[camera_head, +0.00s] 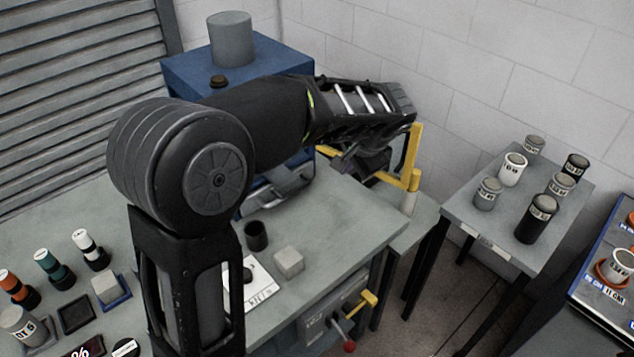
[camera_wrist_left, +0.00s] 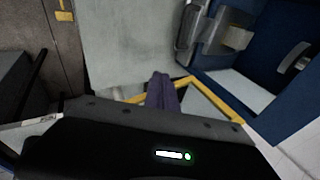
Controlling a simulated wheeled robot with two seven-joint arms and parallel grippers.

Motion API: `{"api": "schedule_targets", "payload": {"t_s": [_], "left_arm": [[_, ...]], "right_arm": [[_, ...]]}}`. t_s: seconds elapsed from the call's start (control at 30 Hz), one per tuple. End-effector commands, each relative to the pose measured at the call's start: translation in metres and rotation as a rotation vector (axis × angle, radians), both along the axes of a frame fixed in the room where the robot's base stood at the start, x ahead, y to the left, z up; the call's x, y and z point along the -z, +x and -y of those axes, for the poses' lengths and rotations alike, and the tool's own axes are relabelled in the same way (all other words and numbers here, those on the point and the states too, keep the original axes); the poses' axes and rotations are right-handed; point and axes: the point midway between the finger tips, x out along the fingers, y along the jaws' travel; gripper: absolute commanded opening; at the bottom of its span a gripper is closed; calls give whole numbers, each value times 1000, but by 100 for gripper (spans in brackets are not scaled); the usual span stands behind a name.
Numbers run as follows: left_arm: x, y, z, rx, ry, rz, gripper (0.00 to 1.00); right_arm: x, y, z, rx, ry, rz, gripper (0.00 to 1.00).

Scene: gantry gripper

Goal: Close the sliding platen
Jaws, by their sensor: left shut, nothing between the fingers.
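The blue machine (camera_head: 185,75) stands at the back of the bench, partly hidden by my left arm. A grey metal part (camera_head: 278,190) sits low at its front; it may be the platen, but I cannot tell how far it is slid. The machine's blue body (camera_wrist_left: 285,75) and a grey bracket (camera_wrist_left: 215,38) also show in the left wrist view. My left gripper (camera_wrist_left: 162,92) is shut and empty, beside a yellow frame (camera_wrist_left: 222,100). The yellow frame (camera_head: 412,155) stands at the bench's right end in the head view; I cannot tell whether the fingers touch it. My right gripper is out of view.
A grey block (camera_head: 289,262) and a dark cup (camera_head: 256,236) stand on the bench (camera_head: 350,215). A side table (camera_head: 470,205) with several jars is at right. A yellow handle (camera_head: 368,300) and a red knob (camera_head: 349,346) stick out below the bench front.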

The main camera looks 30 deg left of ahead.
Motion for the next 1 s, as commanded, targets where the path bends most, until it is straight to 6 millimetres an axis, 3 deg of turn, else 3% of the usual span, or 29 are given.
{"api": "schedule_targets", "payload": {"t_s": [0.1, 0.3, 0.77, 1.0], "left_arm": [[2, -4, -7, -262, -81, 109, 0], [2, -5, -7, -486, -156, 214, 0], [4, -4, -8, -508, -162, 224, 0], [24, 2, -19, -509, -159, 222, 0]], "right_arm": [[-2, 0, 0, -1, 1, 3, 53], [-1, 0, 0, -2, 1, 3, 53], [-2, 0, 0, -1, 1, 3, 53], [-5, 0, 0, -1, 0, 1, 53]]}}
